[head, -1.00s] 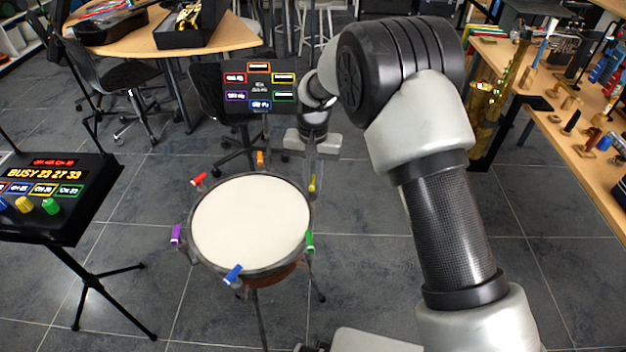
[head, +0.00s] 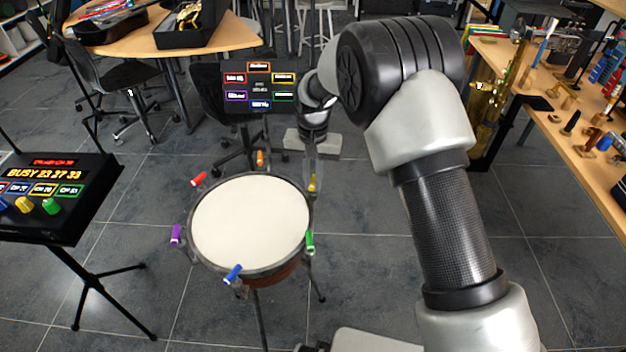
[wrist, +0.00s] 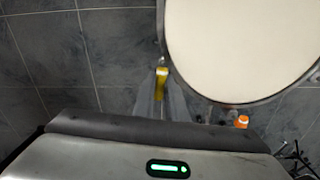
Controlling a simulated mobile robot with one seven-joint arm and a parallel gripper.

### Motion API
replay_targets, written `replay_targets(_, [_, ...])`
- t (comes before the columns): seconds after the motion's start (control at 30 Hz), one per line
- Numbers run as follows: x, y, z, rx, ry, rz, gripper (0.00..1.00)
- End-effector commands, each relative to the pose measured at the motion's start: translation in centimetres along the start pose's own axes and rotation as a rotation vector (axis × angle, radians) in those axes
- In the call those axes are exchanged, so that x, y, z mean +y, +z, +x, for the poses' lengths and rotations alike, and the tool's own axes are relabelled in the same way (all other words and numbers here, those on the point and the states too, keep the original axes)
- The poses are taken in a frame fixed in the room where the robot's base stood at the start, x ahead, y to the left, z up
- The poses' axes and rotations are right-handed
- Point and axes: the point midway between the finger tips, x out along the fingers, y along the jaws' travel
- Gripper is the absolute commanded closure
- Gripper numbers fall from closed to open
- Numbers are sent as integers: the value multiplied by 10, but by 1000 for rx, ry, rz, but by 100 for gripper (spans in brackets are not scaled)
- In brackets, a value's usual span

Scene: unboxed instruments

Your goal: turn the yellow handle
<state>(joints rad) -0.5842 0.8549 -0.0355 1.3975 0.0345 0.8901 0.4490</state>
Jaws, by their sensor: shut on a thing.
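The yellow handle (head: 312,183) sits on the right rim of a round drum (head: 249,222) with a white head. It also shows in the wrist view (wrist: 161,82), beside the drum's rim. My gripper (head: 312,176) points down over the handle from above, at the drum's upper right. In the wrist view the fingers (wrist: 160,98) lie on both sides of the yellow handle and are shut on it. The handle's lower part is partly hidden between the fingers.
Other handles on the rim are red (head: 198,179), orange (head: 260,158), green (head: 310,242), blue (head: 233,273) and purple (head: 176,233). A display panel (head: 260,88) stands behind the drum. A black console (head: 60,195) on a stand is at left, and a wooden bench at right.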

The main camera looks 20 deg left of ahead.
Motion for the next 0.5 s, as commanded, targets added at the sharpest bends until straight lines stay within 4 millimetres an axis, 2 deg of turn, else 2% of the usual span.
replay_targets(0.2, [0, 0, -1, 1, -1, 0, 100])
replay_targets(0.23, [0, 0, -1, 1, -1, 0, 83])
replay_targets(0.3, [0, 0, -1, 1, -1, 0, 74])
replay_targets(0.5, [0, 0, 0, 1, 0, 0, 74])
